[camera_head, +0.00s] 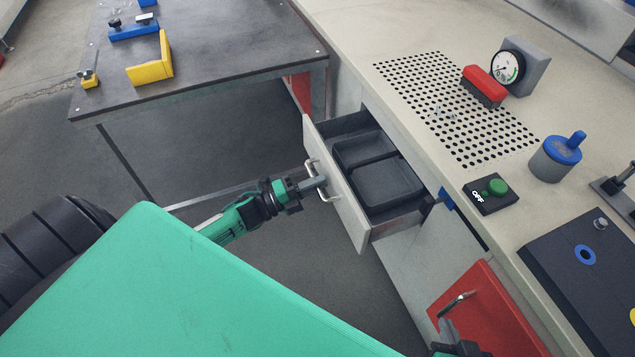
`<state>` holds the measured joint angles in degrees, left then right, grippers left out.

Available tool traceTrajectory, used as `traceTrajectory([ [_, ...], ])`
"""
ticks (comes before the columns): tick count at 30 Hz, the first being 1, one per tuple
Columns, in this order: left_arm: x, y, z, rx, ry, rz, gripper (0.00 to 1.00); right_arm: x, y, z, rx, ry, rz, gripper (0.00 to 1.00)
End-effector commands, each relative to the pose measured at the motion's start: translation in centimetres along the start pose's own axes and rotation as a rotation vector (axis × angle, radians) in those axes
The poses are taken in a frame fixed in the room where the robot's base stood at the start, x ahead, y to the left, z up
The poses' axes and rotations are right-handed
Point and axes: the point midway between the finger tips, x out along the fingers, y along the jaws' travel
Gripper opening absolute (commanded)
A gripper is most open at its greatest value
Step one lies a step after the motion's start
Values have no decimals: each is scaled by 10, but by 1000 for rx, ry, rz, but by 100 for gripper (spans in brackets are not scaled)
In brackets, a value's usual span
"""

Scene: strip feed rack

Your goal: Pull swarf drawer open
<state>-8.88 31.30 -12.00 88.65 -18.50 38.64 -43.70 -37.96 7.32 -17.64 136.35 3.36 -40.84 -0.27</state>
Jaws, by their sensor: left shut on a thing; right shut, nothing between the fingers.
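The swarf drawer (345,190) stands pulled out from the front of the light workbench, with dark grey trays (385,185) inside and its interior visible. Its pale front panel faces left and carries a metal bar handle (311,166). My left gripper (317,183) is shut on this handle, its green and black wrist reaching in from the left. My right gripper (450,328) is at the bottom edge, shut and empty, just below the handle of a red panel. Part of it is cut off by the frame, and I cannot tell whether it touches that handle.
The red panel (490,310) with a dark handle (457,303) is low on the bench front. The bench top holds a red brush-like block (484,86), a dial gauge (508,66), a blue-lidded pot (556,157) and a green-button box (491,193). A dark table (215,70) stands left.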

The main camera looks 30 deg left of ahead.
Motion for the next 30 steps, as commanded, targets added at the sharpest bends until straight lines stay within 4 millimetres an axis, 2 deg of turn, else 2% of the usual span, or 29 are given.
traceTrajectory([
  [1, 0, 1, 0, 0, -1, 2, 16, 0, 0, 0, 0, 1, 0, 0],
  [3, 0, 1, 0, 0, -1, 2, 29, 0, 0, 0, 0, 1, 0, 0],
  [14, -5, 1, 0, -1, -1, 2, 29, 0, 0, 0, 0, 1, 0, 0],
  [20, -36, 1, 0, -1, -2, 6, 29, -1, 1, 2, -1, -21, 3, 0],
  [30, -111, 1, 0, -1, -2, 4, 29, -4, 9, 2, -5, -56, 20, 0],
])
